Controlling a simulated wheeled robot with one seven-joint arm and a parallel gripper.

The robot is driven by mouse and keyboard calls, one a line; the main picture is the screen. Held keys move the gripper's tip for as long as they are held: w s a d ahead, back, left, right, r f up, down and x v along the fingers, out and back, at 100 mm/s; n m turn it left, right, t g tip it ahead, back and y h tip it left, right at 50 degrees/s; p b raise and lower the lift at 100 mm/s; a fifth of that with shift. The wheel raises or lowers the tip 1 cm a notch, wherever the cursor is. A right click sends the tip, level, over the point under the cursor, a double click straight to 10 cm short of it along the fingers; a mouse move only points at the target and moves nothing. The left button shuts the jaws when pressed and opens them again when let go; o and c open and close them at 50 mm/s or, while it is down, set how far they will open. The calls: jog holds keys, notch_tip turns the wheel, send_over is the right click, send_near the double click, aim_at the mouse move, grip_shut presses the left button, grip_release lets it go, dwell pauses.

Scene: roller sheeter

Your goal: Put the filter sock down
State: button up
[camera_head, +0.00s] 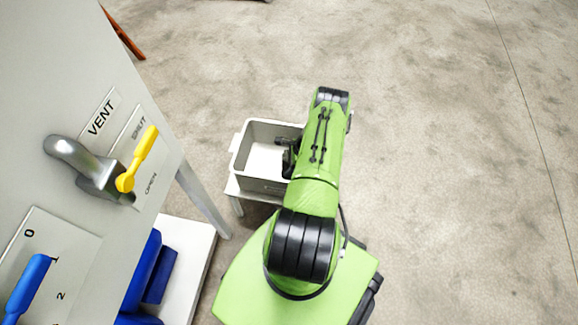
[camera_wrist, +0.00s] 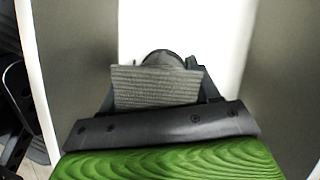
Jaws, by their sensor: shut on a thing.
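My gripper (camera_head: 288,158) reaches down inside a pale grey bin (camera_head: 258,186) in the head view, near its right side, partly hidden by my green arm. In the wrist view a grey, ribbed piece, which I take to be the filter sock (camera_wrist: 156,87), sits between my dark fingers. A dark rounded part shows just beyond it. My gripper is shut on it. The bin's white floor and grey walls surround it in the wrist view. Whether the sock touches the floor cannot be told. In the head view the sock is not distinguishable.
The bin stands on a low pale stand (camera_head: 236,203). To the left is a large grey machine panel (camera_head: 60,90) with a metal handle, a yellow lever (camera_head: 138,160) and a blue lever (camera_head: 27,288). Blue parts lie below the panel. The concrete floor at right is clear.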

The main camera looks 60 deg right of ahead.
jog(key=o, duration=1.4)
jog(key=p+v, duration=0.4)
jog(key=v, duration=0.8)
